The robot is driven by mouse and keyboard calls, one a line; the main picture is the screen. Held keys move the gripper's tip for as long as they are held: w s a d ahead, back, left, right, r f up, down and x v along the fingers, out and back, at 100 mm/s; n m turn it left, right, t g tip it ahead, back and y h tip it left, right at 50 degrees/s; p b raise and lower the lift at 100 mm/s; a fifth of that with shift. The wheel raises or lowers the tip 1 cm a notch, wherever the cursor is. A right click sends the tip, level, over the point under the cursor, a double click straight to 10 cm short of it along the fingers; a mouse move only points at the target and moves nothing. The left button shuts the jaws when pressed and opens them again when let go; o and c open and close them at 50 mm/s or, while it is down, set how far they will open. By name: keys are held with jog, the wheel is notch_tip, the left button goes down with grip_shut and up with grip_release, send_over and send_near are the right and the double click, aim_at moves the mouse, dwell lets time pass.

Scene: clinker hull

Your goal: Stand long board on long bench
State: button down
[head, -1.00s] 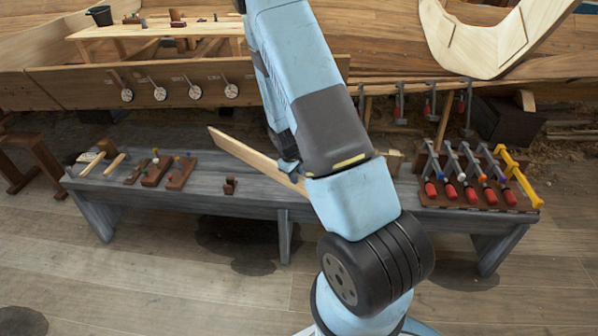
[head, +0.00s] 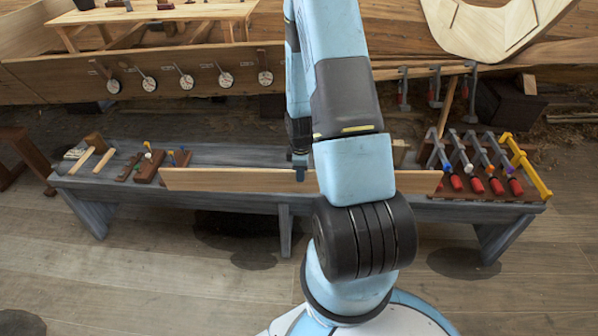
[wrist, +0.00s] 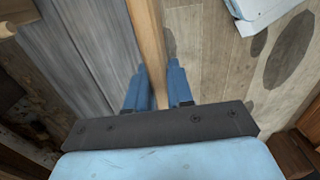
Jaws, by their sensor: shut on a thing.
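The long board (head: 235,180) is a pale, narrow plank. It is on edge, running lengthwise along the front of the long grey bench (head: 235,154). My gripper (head: 300,168) is shut on the board near its middle. In the wrist view the board (wrist: 148,38) passes between the two blue fingers (wrist: 158,92), with the grey bench top (wrist: 85,45) on its left and the floor on its right. My arm hides part of the board and bench in the head view. I cannot tell whether the board touches the bench.
Mallets (head: 92,158) and brown peg blocks (head: 150,166) sit at the bench's left end. A rack of red-handled clamps (head: 475,170) with a yellow one fills the right end. Round dials (head: 186,82) line the plank behind. The bench top between looks mostly clear.

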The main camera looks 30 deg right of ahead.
jog(key=shift+w+d, duration=3.1)
jog(key=shift+w, duration=0.6)
notch_tip(320, 180, down, 9)
jog(key=shift+w+d+f, duration=0.15)
jog(key=shift+w+f, duration=0.05)
jog(key=shift+f, duration=0.1)
jog(key=c, duration=0.9)
grip_release()
notch_tip(320, 180, up, 14)
jog(key=shift+f, duration=0.15)
